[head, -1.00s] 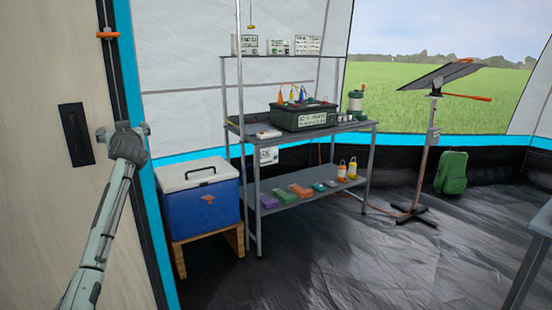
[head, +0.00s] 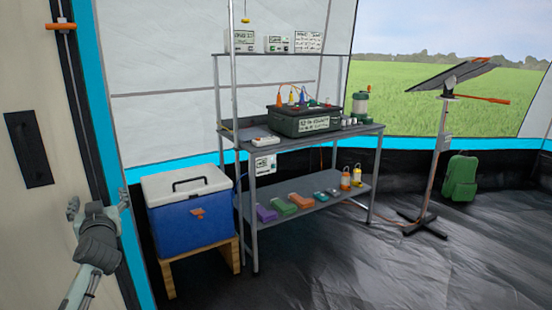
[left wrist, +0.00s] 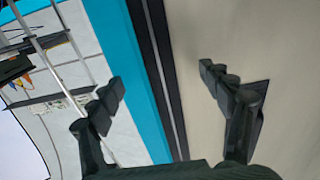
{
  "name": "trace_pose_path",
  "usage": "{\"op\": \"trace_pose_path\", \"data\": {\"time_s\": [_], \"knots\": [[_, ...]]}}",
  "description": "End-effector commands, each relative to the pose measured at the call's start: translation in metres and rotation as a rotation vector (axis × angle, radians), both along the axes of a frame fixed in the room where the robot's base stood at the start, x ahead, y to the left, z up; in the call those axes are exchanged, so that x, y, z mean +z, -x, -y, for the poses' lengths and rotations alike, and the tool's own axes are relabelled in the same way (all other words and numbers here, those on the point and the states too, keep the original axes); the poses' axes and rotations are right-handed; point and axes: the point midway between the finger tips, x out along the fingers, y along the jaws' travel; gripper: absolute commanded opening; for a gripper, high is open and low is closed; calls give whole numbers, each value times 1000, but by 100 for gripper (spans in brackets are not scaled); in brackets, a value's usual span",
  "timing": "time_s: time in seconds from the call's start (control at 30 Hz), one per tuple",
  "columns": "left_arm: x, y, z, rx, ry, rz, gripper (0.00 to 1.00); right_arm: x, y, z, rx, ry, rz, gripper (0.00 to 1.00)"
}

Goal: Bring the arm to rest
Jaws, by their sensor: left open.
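My left gripper (head: 98,205) is at the lower left of the head view, in front of the tent's side panel and left of the blue cooler (head: 190,215). In the left wrist view my left gripper (left wrist: 168,92) has its two dark fingers spread wide apart. Nothing is between them but the view of the wall behind. It touches nothing that I can see. My right gripper is in neither view.
The white-lidded cooler stands on a wooden stand (head: 172,275). A metal shelf unit (head: 310,140) holds a dark battery box (head: 304,120) and several small items. Dark floor in front is clear.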

Motion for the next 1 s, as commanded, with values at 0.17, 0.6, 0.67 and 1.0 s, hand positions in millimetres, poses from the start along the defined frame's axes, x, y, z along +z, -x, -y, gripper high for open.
{"op": "trace_pose_path", "data": {"time_s": [0.17, 0.6, 0.67, 1.0], "knots": [[-44, 17, 8, -6, 11, -98, 79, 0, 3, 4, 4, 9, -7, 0], [-295, 201, 87, -181, 78, -841, 79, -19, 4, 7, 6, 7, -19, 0], [-320, 236, 101, -225, 90, -943, 79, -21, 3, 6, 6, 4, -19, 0], [-385, 376, 158, -440, 147, -1296, 79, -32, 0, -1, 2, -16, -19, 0]]}}
